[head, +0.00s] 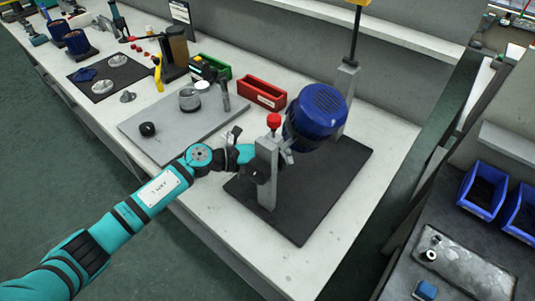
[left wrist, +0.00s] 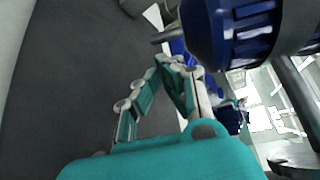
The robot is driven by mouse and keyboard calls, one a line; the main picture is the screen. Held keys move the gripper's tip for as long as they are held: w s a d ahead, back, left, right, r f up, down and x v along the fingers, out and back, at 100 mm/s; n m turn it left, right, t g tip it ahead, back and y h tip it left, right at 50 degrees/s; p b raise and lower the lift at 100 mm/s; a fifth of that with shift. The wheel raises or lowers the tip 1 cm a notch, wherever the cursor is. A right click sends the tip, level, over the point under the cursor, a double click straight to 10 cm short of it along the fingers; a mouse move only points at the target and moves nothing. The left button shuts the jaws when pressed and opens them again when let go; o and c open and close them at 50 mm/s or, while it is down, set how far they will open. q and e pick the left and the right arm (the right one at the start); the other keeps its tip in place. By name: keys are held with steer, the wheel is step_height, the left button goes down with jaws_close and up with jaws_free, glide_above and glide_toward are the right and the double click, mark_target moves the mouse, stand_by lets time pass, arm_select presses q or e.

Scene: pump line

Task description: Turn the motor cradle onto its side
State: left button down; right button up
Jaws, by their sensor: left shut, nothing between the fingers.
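The motor cradle has two grey upright posts, a near one (head: 267,190) and a far one (head: 346,82), standing on a black mat. A blue finned motor (head: 317,112) sits between them, its axis tilted. A red knob (head: 273,121) tops the near post. My left gripper (head: 248,160) is at the near post, just below the motor; the post partly hides its fingers. In the left wrist view my left gripper's fingers (left wrist: 172,78) are shut with nothing between them, close beside the blue motor (left wrist: 232,30). My right gripper is not in view.
The black mat (head: 318,205) lies near the bench's front right edge. A grey plate (head: 165,142) with small parts, a red bin (head: 262,93) and a green bin (head: 219,68) are to the left. Blue bins (head: 483,190) stand on another bench at right.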

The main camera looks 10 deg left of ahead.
arm_select(q)
steer(key=shift+x, duration=1)
steer(key=shift+w+d, duration=0.1)
steer(key=shift+d, duration=0.1)
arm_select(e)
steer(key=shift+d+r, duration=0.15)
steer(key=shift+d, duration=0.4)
arm_select(q)
steer(key=shift+w+a+r+p, duration=0.1)
steer(key=shift+w+a+p, duration=0.15)
steer(key=shift+p, duration=0.35)
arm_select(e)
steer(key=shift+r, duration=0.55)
arm_select(q)
steer(key=shift+a+y, duration=0.15)
steer(key=shift+y, duration=0.15)
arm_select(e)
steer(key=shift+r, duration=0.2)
